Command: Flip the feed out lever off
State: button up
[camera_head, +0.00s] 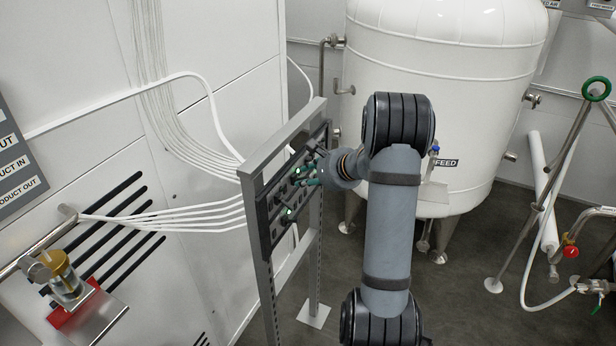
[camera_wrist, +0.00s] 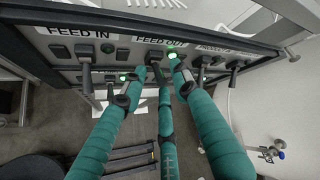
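The control panel (camera_head: 263,216) stands on a grey metal frame, and my gripper (camera_head: 306,174) is at its face. The wrist view shows the FEED OUT label (camera_wrist: 160,41) near the panel's top edge. My gripper's teal fingers (camera_wrist: 160,74) converge just below that label, with dark tips close to the panel. The feed out lever is mostly hidden among the fingertips; I cannot tell its position or whether the fingers touch it. A lit green light (camera_wrist: 172,54) shows beside the right fingertip. The FEED IN lever (camera_wrist: 86,76) hangs down to the left, clear of the fingers.
More dark levers (camera_wrist: 234,72) sit close on the right under a PRODUCT label. A large white FEED tank (camera_head: 445,80) stands behind my arm. White tubes (camera_head: 185,215) run to the panel from the left. A pipe stand (camera_head: 535,200) is at the right.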

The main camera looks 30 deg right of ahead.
jog(key=shift+w+a+f, duration=0.1)
jog(key=shift+w+f, duration=0.05)
jog(key=shift+c, duration=0.7)
grip_shut()
